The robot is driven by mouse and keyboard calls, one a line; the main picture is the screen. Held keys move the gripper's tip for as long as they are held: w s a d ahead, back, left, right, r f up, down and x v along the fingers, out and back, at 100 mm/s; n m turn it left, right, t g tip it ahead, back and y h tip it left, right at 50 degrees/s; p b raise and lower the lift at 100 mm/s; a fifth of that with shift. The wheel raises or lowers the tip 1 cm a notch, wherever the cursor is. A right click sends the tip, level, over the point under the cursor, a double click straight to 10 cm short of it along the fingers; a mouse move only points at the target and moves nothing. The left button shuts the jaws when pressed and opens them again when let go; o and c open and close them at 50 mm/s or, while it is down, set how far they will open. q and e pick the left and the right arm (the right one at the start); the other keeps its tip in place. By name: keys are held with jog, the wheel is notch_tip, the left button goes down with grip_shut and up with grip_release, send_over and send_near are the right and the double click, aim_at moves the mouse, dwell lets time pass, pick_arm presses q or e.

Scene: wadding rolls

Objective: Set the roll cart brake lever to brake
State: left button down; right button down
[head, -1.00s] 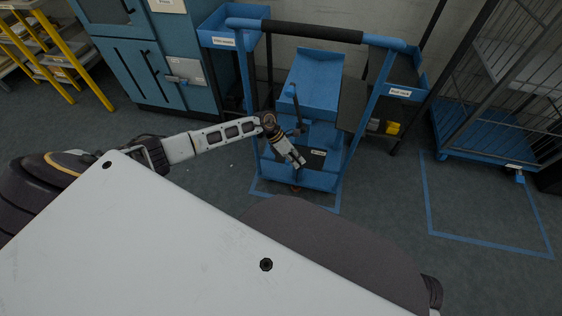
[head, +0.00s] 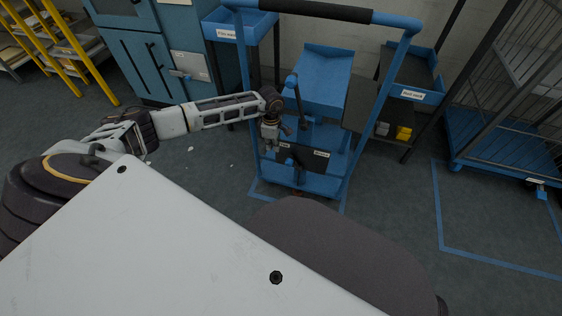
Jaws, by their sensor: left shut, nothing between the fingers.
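The blue roll cart (head: 352,150) stands ahead, with a black-gripped push handle across its top. Low on the cart is a dark plate with two small white labels (head: 321,154), too small to read surely. My left gripper (head: 270,148) points down, shut and empty, at the left part of the cart beside the plate. Contact with a lever cannot be made out. My right gripper is not in view.
A blue bin (head: 240,25) is at the cart's upper left and a labelled shelf (head: 418,95) at its right. A wire cage trolley (head: 500,135) stands far right. A blue cabinet (head: 150,65) and yellow ladder-like frame are left. Floor right of the cart is clear.

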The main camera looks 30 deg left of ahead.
pick_arm(q)
jog(key=shift+w+a+r+y, duration=0.1)
jog(key=shift+a+y, duration=0.2)
jog(key=shift+a, duration=0.3)
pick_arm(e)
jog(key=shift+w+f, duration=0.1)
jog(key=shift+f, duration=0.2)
